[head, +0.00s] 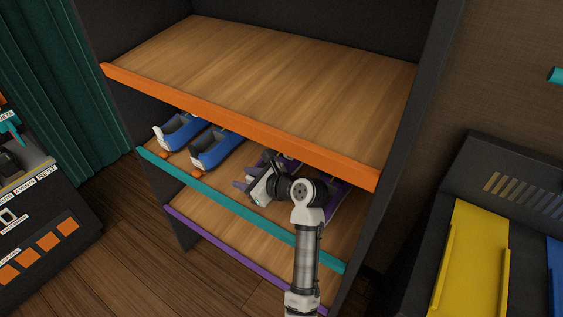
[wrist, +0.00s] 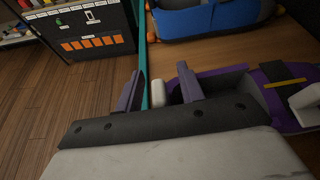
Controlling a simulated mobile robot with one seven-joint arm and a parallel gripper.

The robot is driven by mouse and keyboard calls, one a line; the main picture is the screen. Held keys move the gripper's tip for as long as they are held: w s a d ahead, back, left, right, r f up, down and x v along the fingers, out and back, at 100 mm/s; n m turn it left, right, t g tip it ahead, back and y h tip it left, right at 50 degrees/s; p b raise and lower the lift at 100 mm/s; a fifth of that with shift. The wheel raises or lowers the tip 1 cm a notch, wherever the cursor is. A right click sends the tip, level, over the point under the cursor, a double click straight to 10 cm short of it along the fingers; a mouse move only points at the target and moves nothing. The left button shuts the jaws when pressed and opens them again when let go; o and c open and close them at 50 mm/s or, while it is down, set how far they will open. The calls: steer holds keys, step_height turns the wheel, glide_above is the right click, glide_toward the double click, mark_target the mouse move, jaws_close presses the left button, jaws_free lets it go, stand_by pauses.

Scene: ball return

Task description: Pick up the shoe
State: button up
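A purple shoe with a grey rim and a yellow stripe lies on the middle shelf, seen in the wrist view (wrist: 240,84) just right of my fingers and partly behind the right one. In the head view my wrist hides much of it, and a purple part (head: 334,192) shows to the right. Blue shoes (head: 217,150) stand left of my gripper on the same shelf; one shows at the top of the wrist view (wrist: 215,20). My gripper (wrist: 160,92) is open, fingers apart, beside the purple shoe. A small pale piece shows between the fingers; I cannot tell what it belongs to.
The middle shelf has a teal front edge (head: 219,199). The upper shelf, with an orange edge (head: 230,120), overhangs it and is empty. A lower shelf has a purple edge (head: 205,243). Dark side panels bound the rack. A dark box with a yellow panel (head: 473,262) stands right.

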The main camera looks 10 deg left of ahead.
jaws_close()
steer(key=shift+r, duration=0.15)
